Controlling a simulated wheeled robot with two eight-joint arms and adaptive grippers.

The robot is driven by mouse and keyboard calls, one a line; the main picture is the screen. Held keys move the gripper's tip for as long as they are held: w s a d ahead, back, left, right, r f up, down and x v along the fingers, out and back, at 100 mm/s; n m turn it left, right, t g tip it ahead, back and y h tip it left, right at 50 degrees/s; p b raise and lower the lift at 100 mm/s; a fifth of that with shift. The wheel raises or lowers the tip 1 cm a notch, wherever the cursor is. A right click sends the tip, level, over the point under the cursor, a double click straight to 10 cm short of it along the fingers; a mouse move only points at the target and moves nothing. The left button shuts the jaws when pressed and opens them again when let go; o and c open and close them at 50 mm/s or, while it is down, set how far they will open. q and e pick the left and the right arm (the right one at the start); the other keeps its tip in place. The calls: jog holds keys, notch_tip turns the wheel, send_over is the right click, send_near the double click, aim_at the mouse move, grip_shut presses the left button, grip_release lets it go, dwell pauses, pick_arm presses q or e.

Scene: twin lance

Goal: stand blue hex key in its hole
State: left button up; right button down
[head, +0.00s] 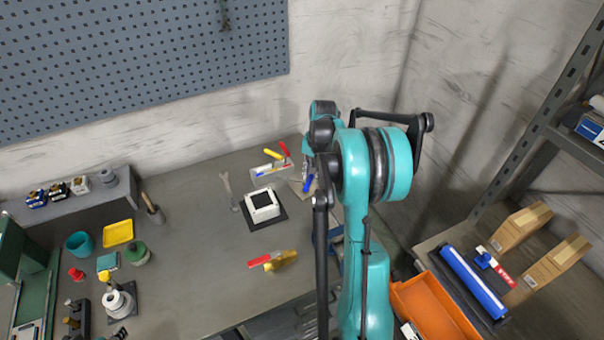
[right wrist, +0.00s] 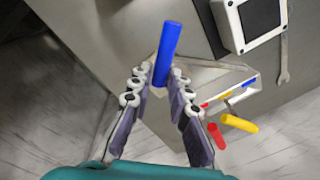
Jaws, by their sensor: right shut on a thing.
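My right gripper (right wrist: 159,84) is shut on the blue hex key (right wrist: 169,42), whose blue handle sticks out past the fingertips. In the head view the blue handle (head: 307,183) shows just left of my right arm, and my arm hides most of the gripper. The pale holder (head: 268,172) with coloured marks stands to its left, apart from the key. A yellow hex key (head: 272,154) and a red hex key (head: 284,149) stand in it, tilted in the picture. In the right wrist view the holder (right wrist: 246,90) lies right of the fingers. My left gripper is not in view.
A white square box on a dark mat (head: 263,206) and a wrench (head: 228,187) lie near the holder. A red and yellow tool (head: 273,260) lies nearer on the table. The pegboard wall (head: 140,60) is behind.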

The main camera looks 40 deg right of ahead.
jog(key=shift+d, duration=0.15)
jog(key=w+r+n+g+h+b, duration=0.2)
jog(key=w+n+h, duration=0.6)
jog(key=w+n, duration=0.1)
jog(key=w+a+r+n+t+h+b, duration=0.1)
jog(key=w+a+r+n+t+h, duration=0.1)
jog(key=w+a+r+n+t, duration=0.2)
jog(key=w+a+r+n+t+h+b, duration=0.1)
jog(key=w+a+r+n+t+h, duration=0.2)
jog(key=w+a+r+n+t, duration=0.1)
jog(key=w+a+n+t, duration=0.1)
jog(key=w+a+t, duration=0.1)
jog(key=w+a, duration=0.1)
jog(key=shift+w+a+t+b, duration=0.2)
jog(key=shift+a+t+b, duration=0.15)
jog(key=shift+a, duration=0.5)
jog(key=shift+f+b, duration=2.35)
jog(key=shift+f, duration=0.55)
jog(key=shift+f+b, duration=0.2)
jog(key=shift+b, duration=0.15)
jog(key=shift+f, duration=0.3)
